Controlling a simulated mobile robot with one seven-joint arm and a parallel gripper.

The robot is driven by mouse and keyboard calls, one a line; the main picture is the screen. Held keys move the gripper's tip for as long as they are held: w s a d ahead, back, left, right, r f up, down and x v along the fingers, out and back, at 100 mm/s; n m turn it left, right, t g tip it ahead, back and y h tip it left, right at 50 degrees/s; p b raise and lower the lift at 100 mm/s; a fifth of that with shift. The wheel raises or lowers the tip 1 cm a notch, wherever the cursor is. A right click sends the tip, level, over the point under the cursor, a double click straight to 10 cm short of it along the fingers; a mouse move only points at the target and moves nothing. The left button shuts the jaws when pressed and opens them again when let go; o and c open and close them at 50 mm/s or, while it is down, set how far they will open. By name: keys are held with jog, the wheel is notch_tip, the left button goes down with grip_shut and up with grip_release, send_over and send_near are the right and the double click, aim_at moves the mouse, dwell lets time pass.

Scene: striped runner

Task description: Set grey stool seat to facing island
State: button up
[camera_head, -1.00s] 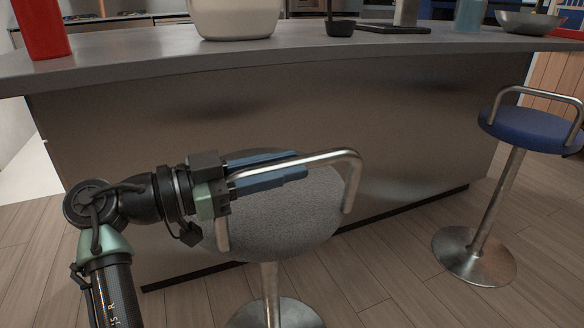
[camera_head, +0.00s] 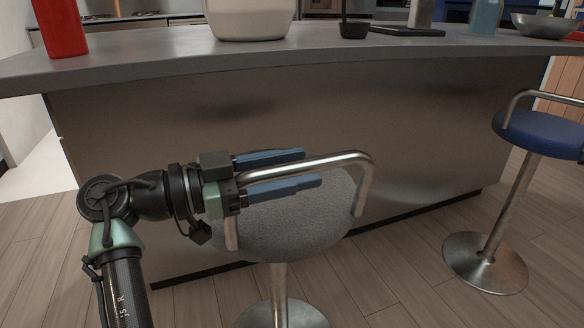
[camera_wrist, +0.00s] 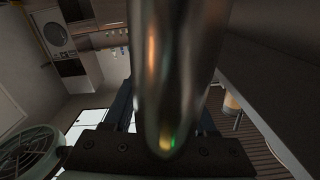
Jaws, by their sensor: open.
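The grey stool seat (camera_head: 290,225) is round, on a metal post and round base, in front of the kitchen island (camera_head: 300,130). My gripper (camera_head: 312,168) reaches in from the left at the rail. Its two blue fingers are open, one above and one below the rail, with the rail between them. In the wrist view the rail (camera_wrist: 178,70) fills the middle, running between the fingers and close to the palm. Part of the seat is hidden behind the lower finger.
A blue stool (camera_head: 540,132) with a metal rail stands to the right. On the counter are a red container (camera_head: 60,28), a white pot (camera_head: 250,18), a black cup (camera_head: 353,28) and a bowl (camera_head: 543,25). Wooden floor between the stools is clear.

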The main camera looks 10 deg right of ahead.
jog(key=s+a+p, duration=0.2)
jog(key=a+p, duration=0.2)
jog(key=a, duration=0.8)
jog(key=shift+a, duration=0.4)
jog(key=shift+s, duration=0.1)
